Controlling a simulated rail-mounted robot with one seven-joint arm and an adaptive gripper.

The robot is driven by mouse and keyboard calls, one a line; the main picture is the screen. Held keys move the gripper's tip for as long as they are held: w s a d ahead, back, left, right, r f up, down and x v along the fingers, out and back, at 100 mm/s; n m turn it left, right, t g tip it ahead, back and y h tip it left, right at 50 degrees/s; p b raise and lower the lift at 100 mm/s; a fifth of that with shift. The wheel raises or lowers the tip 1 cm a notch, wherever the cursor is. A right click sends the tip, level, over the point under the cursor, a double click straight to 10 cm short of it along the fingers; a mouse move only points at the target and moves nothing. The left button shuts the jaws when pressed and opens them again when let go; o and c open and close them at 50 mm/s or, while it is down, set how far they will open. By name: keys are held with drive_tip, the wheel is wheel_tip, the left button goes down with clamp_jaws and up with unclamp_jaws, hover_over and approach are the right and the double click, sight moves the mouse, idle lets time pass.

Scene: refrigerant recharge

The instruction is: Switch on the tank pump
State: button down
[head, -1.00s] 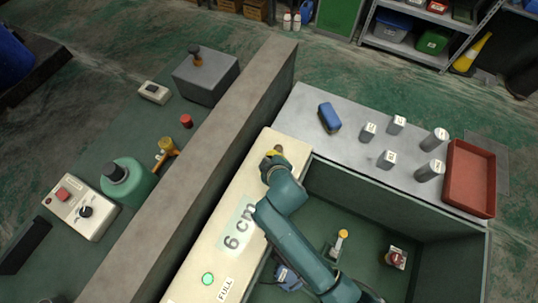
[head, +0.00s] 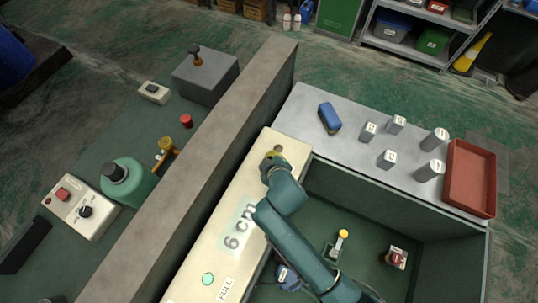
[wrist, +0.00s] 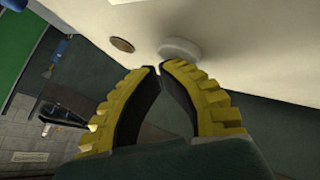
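A cream panel (head: 215,245) carries a "6 cm" display (head: 238,228) and a green lamp (head: 208,279) beside the word FULL. My gripper (head: 273,160) is at the panel's far end. A small brown disc (head: 279,149) shows just beyond it. I cannot tell whether the fingers touch the button. No pump label is readable.
Behind a grey wall (head: 210,150) on the left are a box with a red switch and black knob (head: 84,209), a green tank (head: 127,180) and a yellow valve (head: 165,144). Grey weights (head: 387,159), a blue block (head: 329,118) and a red tray (head: 470,180) rest on the right ledge.

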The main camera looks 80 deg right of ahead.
drive_tip(key=shift+f, duration=0.2)
drive_tip(key=shift+r+p, duration=0.4)
drive_tip(key=shift+p, duration=0.25)
wheel_tip(320, 180, up, 6)
drive_tip(key=p, duration=0.6)
drive_tip(key=shift+r+p, duration=0.15)
drive_tip(key=shift+p, duration=0.25)
